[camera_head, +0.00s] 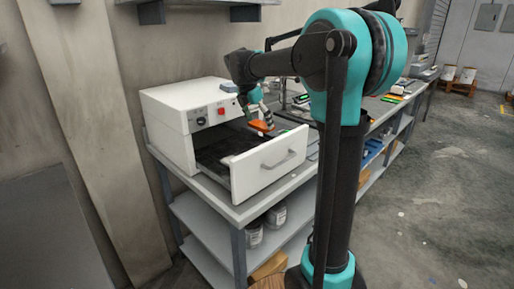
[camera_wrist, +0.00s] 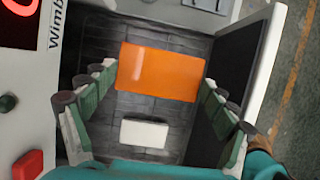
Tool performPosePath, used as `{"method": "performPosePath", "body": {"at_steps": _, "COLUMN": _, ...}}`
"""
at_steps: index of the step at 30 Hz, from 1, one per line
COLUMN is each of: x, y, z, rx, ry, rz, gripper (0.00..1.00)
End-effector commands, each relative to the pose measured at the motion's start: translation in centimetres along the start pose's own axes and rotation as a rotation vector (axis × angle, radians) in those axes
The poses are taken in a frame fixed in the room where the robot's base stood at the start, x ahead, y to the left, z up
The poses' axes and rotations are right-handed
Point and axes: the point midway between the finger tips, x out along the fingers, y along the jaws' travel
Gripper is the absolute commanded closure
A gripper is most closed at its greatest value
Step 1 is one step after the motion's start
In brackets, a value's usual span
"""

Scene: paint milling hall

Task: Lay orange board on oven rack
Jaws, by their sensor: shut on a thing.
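The orange board (camera_wrist: 160,72) is a flat rectangle between the two fingers of my gripper (camera_wrist: 160,77), which is shut on its left and right edges. In the head view the orange board (camera_head: 262,126) and my gripper (camera_head: 266,118) are over the open drawer of the white oven (camera_head: 185,110). The dark oven rack (camera_head: 215,154) fills the drawer; in the wrist view the rack (camera_wrist: 105,120) lies beneath the board. I cannot tell whether the board touches the rack.
A small white rectangular piece (camera_wrist: 145,133) shows inside the drawer below the board in the wrist view. The white drawer front (camera_head: 270,163) with its handle stands out over the grey bench (camera_head: 238,212). A red button (camera_wrist: 27,165) is on the oven's face. Jars (camera_head: 275,214) stand below.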

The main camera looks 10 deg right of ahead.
Motion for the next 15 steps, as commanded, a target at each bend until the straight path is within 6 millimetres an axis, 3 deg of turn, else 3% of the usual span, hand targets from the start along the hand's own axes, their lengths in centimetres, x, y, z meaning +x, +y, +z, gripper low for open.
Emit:
{"method": "performPosePath", "body": {"at_steps": 6, "x": 4.5, "y": 0.0, "z": -1.9, "rx": 0.0, "ry": 0.0, "rz": 0.0, "gripper": 0.44}}
{"method": "performPosePath", "body": {"at_steps": 15, "x": 6.8, "y": 0.0, "z": -2.8, "rx": 0.0, "ry": 0.0, "rz": 0.0, "gripper": 0.44}}
